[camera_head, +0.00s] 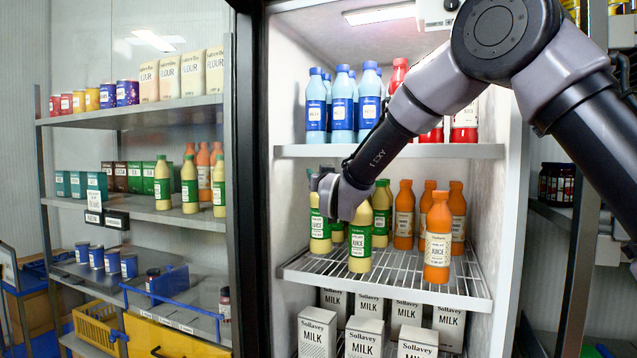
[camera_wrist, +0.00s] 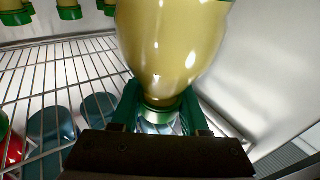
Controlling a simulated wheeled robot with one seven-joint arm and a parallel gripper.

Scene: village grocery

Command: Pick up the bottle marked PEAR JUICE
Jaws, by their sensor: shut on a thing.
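My gripper (camera_head: 318,183) is inside the fridge, shut around the neck of a pale yellow bottle with a green cap (camera_head: 320,232). In the wrist view the jaws close on this bottle (camera_wrist: 170,45) just by its green cap, and it appears upside down there. It is the leftmost of the yellow bottles on the wire shelf and looks upright. Its label shows JUICE, but the word above is too small to read. I cannot tell whether its base touches the shelf. Another yellow bottle (camera_head: 360,243) stands close at its right, nearer the front.
Orange juice bottles (camera_head: 438,240) stand on the right of the same wire shelf (camera_head: 400,277). Blue bottles (camera_head: 342,105) stand on the shelf above, milk cartons (camera_head: 364,338) below. The fridge's side wall (camera_wrist: 265,60) is close beside the held bottle.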

